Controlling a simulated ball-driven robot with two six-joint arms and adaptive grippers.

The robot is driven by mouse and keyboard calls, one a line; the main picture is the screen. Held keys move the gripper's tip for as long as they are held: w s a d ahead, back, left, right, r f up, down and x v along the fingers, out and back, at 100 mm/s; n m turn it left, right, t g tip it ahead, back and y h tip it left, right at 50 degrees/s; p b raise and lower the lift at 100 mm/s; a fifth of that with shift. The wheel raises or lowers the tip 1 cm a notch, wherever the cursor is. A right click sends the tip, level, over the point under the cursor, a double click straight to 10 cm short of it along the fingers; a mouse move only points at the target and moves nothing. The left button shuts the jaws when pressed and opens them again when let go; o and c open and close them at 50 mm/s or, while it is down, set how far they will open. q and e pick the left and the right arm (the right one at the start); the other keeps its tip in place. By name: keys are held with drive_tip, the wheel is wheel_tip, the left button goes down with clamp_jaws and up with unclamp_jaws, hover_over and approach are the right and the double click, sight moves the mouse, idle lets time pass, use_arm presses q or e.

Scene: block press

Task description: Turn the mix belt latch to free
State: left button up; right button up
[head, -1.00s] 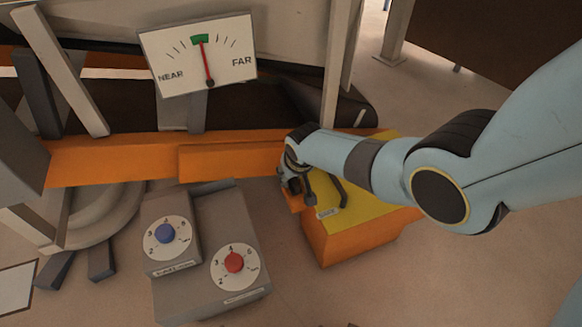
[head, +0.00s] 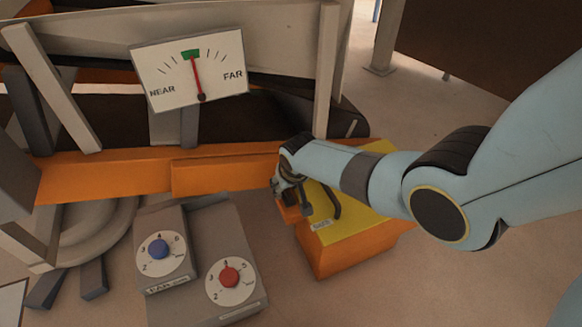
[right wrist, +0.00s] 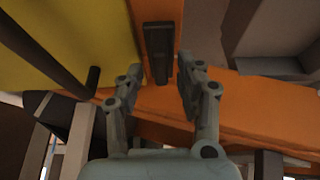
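My right gripper (head: 291,205) reaches in from the right, over the left edge of the orange box with the yellow top. In the right wrist view its two fingers (right wrist: 161,82) are apart with nothing held between them. A dark bar (right wrist: 158,52), which looks like a latch lever, sits on an orange face just ahead of and between the fingertips. It lies lengthwise, pointing away from the gripper, and no contact shows. In the head view the gripper hides this bar. My left gripper is in neither view.
The yellow-topped box (head: 355,228) carries a dark bent handle (head: 331,203) close beside my gripper. Grey control boxes with a blue knob (head: 159,249) and a red knob (head: 229,277) stand to the left. An orange beam (head: 110,176) runs behind. A NEAR/FAR gauge (head: 170,80) points to green.

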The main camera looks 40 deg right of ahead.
drive_tip(key=v, duration=1.1)
drive_tip(key=shift+r, duration=0.2)
drive_tip(key=shift+s, duration=0.15)
drive_tip(key=s+f+n+g+p, duration=0.1)
drive_tip(key=s+f, duration=0.5)
drive_tip(key=s, duration=0.9)
drive_tip(key=s+f+n+g+p, duration=0.1)
drive_tip(key=s+f+p, duration=0.3)
drive_tip(key=s, duration=1.2)
drive_tip(key=s+f+n+g+p, duration=0.1)
drive_tip(key=s+f+g+p, duration=0.1)
drive_tip(key=s+f, duration=0.6)
drive_tip(key=s, duration=0.7)
drive_tip(key=shift+s+d+f+p, duration=0.2)
drive_tip(key=shift+d+p, duration=0.1)
drive_tip(key=shift+p, duration=0.1)
drive_tip(key=shift+s, duration=0.1)
